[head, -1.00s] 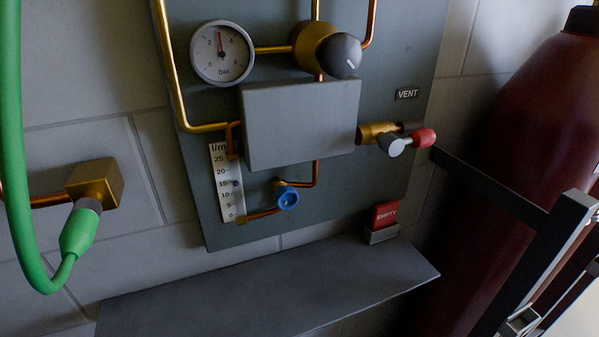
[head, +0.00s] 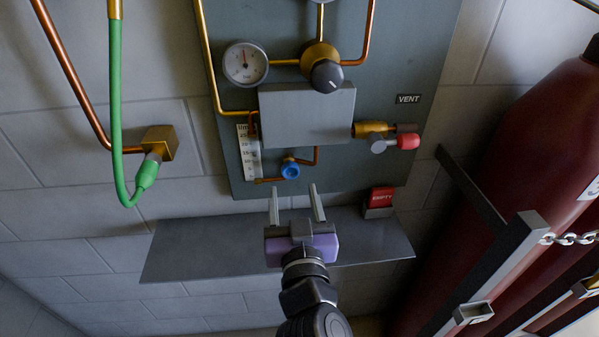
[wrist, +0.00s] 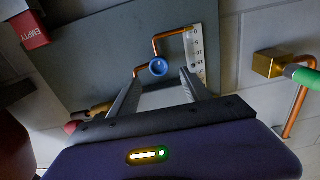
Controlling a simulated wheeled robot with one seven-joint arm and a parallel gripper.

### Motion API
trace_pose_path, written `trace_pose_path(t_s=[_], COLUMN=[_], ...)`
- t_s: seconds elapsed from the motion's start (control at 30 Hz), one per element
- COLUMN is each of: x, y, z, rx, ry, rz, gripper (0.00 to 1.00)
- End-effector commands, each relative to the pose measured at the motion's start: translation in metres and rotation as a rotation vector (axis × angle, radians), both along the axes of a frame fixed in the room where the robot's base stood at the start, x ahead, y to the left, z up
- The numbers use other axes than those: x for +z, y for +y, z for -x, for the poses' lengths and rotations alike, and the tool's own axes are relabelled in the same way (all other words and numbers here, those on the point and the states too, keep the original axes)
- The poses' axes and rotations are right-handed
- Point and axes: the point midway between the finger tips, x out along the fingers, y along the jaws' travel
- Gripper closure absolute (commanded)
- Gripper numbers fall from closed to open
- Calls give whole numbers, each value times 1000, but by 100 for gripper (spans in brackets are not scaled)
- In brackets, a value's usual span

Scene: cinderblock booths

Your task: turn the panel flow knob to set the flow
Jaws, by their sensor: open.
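The flow knob is a small blue round knob (head: 290,170) on a brass fitting low on the grey panel (head: 400,60), below a grey box. It also shows in the wrist view (wrist: 158,67), beyond and between my fingers. The white flow scale (head: 249,152) is left of the knob; its reading is too small to tell. My gripper (head: 296,190) has two parallel fingers apart and empty, pointing at the panel just below the knob. In the wrist view my fingertips (wrist: 161,73) stand on either side of the knob, apparently short of it.
A grey shelf (head: 190,248) runs below the panel. A red EMPTY tag (head: 381,196) stands at its right. A red-capped vent valve (head: 408,142), gauge (head: 245,63) and black regulator knob (head: 327,76) are on the panel. A green hose (head: 116,100) hangs left; dark red cylinders (head: 530,150) stand right.

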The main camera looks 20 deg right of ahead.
Motion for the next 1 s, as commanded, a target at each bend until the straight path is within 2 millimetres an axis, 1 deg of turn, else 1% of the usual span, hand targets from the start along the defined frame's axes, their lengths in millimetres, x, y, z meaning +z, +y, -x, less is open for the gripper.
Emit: trace_pose_path(t_s=[0.07, 0.17, 0.4, 0.6, 0.77, 1.0], x=[-1, 0, 1, 0, -1, -2], y=[-3, -5, -16, -23, -26, -26], z=[-1, -9, -44, -66, -73, -74], rx=[-9, -8, -7, -5, -5, -4], ry=[0, -4, -2, -2, -2, -2], rz=[-25, -31, -30, -30, -30, -30], gripper=[44, 44, 44, 44, 44, 44])
